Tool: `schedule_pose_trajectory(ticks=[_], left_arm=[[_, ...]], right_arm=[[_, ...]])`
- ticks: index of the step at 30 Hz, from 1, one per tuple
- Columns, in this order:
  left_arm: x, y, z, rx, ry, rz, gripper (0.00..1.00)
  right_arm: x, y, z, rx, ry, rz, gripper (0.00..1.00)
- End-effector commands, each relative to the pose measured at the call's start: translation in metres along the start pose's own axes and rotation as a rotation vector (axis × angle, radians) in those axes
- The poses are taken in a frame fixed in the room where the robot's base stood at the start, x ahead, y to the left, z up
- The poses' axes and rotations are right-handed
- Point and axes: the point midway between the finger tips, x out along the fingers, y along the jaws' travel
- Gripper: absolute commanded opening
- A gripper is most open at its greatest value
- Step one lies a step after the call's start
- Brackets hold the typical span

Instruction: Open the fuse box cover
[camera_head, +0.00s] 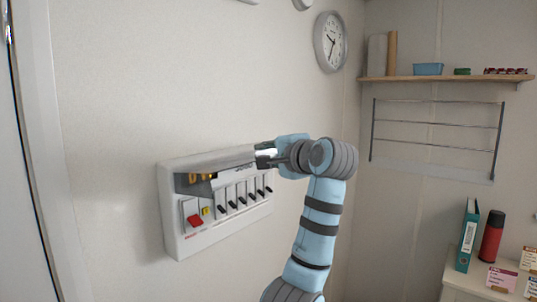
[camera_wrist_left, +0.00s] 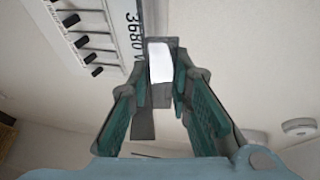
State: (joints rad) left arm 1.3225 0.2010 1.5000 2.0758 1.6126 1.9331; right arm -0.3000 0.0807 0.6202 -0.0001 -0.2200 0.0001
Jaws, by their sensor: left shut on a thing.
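The white fuse box (camera_head: 174,222) is on the wall at left centre in the head view. Its grey cover (camera_head: 222,161) stands out from the box along the upper part, tilted up. Below it the red switch (camera_head: 195,220) and a row of black breaker switches show uncovered. My left gripper (camera_head: 266,155) is at the right end of the cover, shut on its edge. In the left wrist view the gripper's green-padded fingers (camera_wrist_left: 160,75) close around a pale and grey piece of the cover; the exact contact is partly hidden. My right gripper is in no view.
A round clock (camera_head: 330,42) hangs above right. A wooden shelf (camera_head: 440,79) and a wire rack (camera_head: 436,135) are on the right wall. A teal binder (camera_head: 467,236) and a red flask (camera_head: 491,237) stand on a counter at lower right. The wall left of the box is clear.

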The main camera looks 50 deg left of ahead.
Motion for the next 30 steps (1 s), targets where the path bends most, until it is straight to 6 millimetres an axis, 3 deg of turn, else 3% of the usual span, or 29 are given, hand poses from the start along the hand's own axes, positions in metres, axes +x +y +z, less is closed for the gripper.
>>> schedule_pose_trajectory(ticks=[9, 12, 23, 24, 27, 30], left_arm=[[-0.006, 0.041, -0.002, 0.078, 0.001, -0.193, 0.0], [-0.009, 0.049, -0.004, 0.09, 0.0, -0.221, 0.0], [-0.011, 0.049, -0.004, 0.09, 0.0, -0.217, 0.0], [-0.011, 0.048, -0.004, 0.09, 0.0, -0.217, 0.22], [-0.011, 0.048, -0.004, 0.09, 0.0, -0.217, 0.37], [-0.011, 0.049, -0.004, 0.089, 0.0, -0.216, 0.37]], right_arm=[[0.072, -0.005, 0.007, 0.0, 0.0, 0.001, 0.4], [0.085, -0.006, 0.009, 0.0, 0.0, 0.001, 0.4], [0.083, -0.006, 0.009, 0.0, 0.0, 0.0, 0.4], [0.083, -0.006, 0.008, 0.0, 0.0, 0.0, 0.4], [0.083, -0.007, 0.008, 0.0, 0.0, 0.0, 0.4], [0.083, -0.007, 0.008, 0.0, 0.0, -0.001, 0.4]])
